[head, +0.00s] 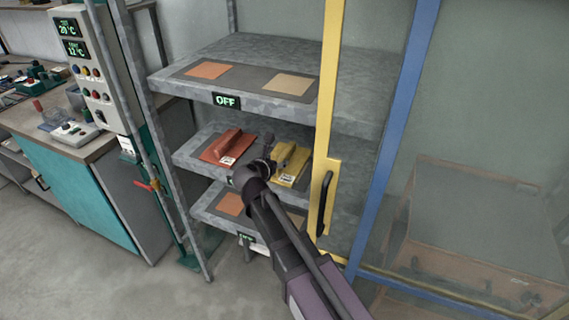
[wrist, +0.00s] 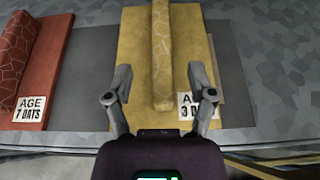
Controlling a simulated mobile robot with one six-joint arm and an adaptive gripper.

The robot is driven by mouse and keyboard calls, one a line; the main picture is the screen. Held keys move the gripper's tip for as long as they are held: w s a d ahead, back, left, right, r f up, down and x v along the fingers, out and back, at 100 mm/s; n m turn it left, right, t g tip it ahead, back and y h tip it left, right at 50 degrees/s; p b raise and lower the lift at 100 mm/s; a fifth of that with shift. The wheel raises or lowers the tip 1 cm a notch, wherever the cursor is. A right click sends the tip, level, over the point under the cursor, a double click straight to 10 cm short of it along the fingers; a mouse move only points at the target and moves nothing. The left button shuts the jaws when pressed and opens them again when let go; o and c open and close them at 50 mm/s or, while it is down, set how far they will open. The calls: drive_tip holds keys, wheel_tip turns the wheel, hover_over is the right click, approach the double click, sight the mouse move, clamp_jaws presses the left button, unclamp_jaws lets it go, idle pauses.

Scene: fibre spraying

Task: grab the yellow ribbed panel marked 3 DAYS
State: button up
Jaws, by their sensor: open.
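The yellow panel (head: 290,163) with a raised rib lies on the middle shelf, right of a red panel. In the wrist view the yellow panel (wrist: 140,52) lies straight ahead, its rib (wrist: 161,50) running away from me. Its white label (wrist: 190,104) reads AGE 3 DAYS, partly hidden by my right finger. My gripper (wrist: 160,80) is open, with one finger on each side of the rib and a gap on both sides. In the head view my gripper (head: 268,150) is at the panel's left front, and my arm hides part of the shelf.
A red ribbed panel (wrist: 28,70) labelled AGE 7 DAYS lies to the left, also on the middle shelf (head: 195,155). The upper shelf (head: 270,52) with an OFF sign is above. A yellow door frame (head: 327,130) with a black handle stands close to my arm's right.

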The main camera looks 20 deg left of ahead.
sight(283, 155)
drive_tip(key=shift+b+x, duration=0.9)
drive_tip(key=shift+x, duration=1.75)
drive_tip(key=shift+d+r, duration=0.1)
drive_tip(key=shift+d, duration=0.05)
clamp_jaws()
